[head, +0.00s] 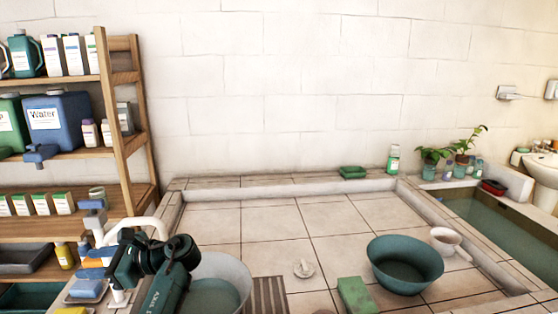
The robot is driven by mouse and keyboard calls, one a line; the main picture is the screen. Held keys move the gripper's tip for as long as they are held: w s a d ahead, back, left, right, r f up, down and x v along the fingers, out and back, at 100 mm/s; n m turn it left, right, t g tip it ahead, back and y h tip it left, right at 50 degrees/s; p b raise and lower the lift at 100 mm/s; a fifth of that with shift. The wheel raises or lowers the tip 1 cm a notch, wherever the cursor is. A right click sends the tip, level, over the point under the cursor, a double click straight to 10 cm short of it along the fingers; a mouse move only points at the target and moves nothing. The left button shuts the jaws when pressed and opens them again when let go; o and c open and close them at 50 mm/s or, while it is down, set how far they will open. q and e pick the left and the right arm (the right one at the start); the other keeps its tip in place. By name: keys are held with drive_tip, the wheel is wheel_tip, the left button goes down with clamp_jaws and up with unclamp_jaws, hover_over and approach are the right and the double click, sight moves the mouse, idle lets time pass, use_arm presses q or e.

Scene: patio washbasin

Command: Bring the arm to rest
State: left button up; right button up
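My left arm comes up from the bottom edge at the lower left of the head view, dark and teal. My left gripper (124,262) is at its upper end, in front of the white tap (150,224) and beside a pale round basin (238,277) holding greenish water. The fingers are dark and small here, so I cannot tell whether they are open or shut. I see no object clearly held in them. The arm hides part of the basin's left side. My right gripper is not in view.
A wooden shelf (122,118) with bottles and jugs stands at the left. On the tiled floor (250,225) are a teal bowl (405,285), a green block (355,296) and a white cup (445,238). A water trough (505,230) lies at the right. The middle tiles are mostly clear.

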use_arm(q)
drive_tip(key=s+d+f+n+t+h, duration=0.25)
drive_tip(key=s+f+h, duration=0.2)
drive_tip(key=f, duration=0.45)
drive_tip(key=s+d+f+n+t+h, duration=0.2)
drive_tip(key=s+d+f+h, duration=0.15)
drive_tip(key=s+f, duration=0.35)
drive_tip(key=s+d+f+n+t+h, duration=0.1)
drive_tip(key=s+d+f+n+h, duration=0.1)
drive_tip(key=s+d+n+h, duration=1)
drive_tip(key=w+d+f+m+t+y, duration=0.1)
drive_tip(key=w+d+f+m+t, duration=0.2)
drive_tip(key=d+f+m+t, duration=0.2)
drive_tip(key=shift+d+f+t, duration=0.75)
drive_tip(key=shift+d+f, duration=1.1)
drive_tip(key=shift+f, duration=1.2)
